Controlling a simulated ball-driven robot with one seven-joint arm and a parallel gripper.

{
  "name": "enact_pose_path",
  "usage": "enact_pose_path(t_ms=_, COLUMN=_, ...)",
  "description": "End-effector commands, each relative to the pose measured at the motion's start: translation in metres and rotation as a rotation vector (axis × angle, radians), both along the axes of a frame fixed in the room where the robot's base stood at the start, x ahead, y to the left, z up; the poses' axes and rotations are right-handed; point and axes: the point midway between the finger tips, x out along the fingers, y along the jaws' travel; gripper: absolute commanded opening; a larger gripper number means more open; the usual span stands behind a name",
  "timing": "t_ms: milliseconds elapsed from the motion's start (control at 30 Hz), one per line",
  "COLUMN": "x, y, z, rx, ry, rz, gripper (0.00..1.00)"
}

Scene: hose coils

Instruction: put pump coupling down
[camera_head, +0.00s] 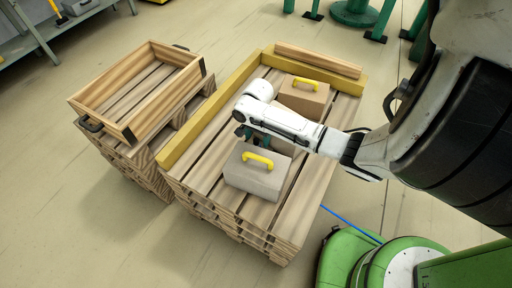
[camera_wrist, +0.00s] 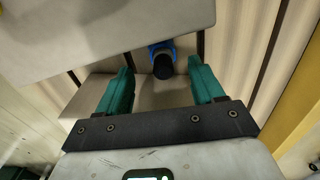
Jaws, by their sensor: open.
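The pump coupling, a small blue and black round piece (camera_wrist: 162,60), shows in the wrist view on or just above the pallet boards, beside a pale box. It is just past the fingertips, roughly centred between them. My gripper (camera_wrist: 161,75) is open, its two teal fingers apart with a gap on either side of the coupling. In the head view my gripper (camera_head: 243,132) points down over the pallet (camera_head: 205,165), between two boxes. The coupling is hidden there by my arm.
A grey box (camera_head: 245,180) with a yellow handle sits close in front of my gripper, and a brown box (camera_head: 303,98) behind it. A yellow rail (camera_head: 205,118) edges the pallet. A wooden tray (camera_head: 122,122) rests on the left stack. Bare floor lies around.

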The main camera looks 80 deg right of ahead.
Motion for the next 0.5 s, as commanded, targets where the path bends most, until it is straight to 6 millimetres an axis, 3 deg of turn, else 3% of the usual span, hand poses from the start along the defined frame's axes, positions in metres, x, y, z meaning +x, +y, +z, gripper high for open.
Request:
enact_pose_path(t_ms=233, x=0.004, y=-0.001, z=-0.036, rx=0.001, ry=0.004, rz=-0.001, gripper=0.67)
enact_pose_path(t_ms=500, x=0.004, y=-0.001, z=-0.042, rx=0.000, ry=0.001, rz=0.000, gripper=0.67)
